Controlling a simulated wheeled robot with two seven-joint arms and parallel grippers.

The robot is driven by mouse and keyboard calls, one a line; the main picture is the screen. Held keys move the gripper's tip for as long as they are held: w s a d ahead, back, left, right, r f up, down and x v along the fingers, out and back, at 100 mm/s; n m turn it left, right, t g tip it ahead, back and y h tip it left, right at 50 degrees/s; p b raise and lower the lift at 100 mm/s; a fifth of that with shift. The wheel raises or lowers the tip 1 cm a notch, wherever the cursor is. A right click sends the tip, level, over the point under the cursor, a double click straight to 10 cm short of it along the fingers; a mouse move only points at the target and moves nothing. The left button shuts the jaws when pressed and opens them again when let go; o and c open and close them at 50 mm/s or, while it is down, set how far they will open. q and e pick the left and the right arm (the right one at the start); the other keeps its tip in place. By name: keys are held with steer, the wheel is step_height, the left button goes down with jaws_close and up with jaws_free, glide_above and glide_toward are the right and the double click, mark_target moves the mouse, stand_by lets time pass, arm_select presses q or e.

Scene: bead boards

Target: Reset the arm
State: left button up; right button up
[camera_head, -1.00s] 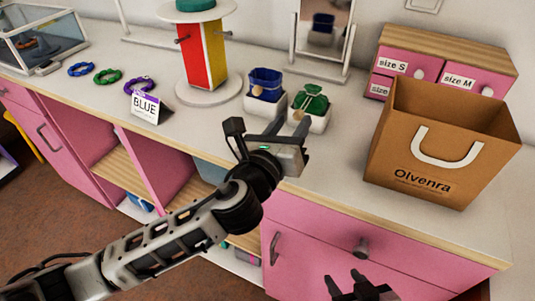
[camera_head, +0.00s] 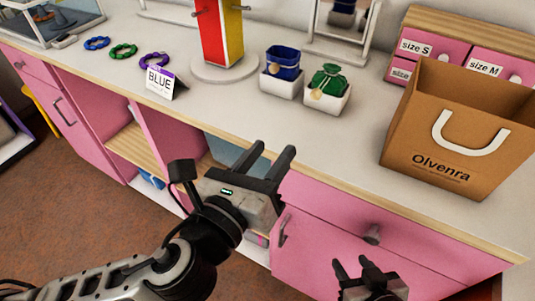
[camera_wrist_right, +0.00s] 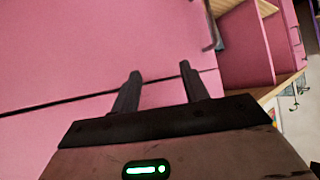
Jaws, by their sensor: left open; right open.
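My left gripper (camera_head: 268,165) is open and empty in the head view. It hangs in front of the counter's front edge, below the two small white boxes. My right gripper (camera_head: 357,266) is at the bottom of the head view, low in front of the pink drawers. In the right wrist view its two fingers (camera_wrist_right: 158,90) stand apart with nothing between them, facing a pink drawer front.
On the counter (camera_head: 330,135) stand a white box with a blue pouch (camera_head: 284,62), one with a green pouch (camera_head: 329,79), a brown bag (camera_head: 436,140), a BLUE sign (camera_head: 160,82), several bracelets (camera_head: 123,51) and a red-yellow stand (camera_head: 215,35).

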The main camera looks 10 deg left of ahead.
arm_select(q)
steer(key=s+a+f+n+g+y, duration=0.1)
steer(key=s+a+f+n+g, duration=0.1)
steer(key=f+n, duration=0.6)
steer(key=s+a+f+n+g+y, duration=0.1)
steer(key=a+f+n, duration=0.4)
steer(key=n, duration=1)
steer(key=s+a+f+n+g+y, duration=0.1)
steer(key=s+a+f+n+g, duration=0.2)
steer(key=f+n, duration=0.8)
steer(key=shift+s+a+f+n+y, duration=0.15)
steer(key=shift+s+a+n+y, duration=0.15)
steer(key=shift+y, duration=0.1)
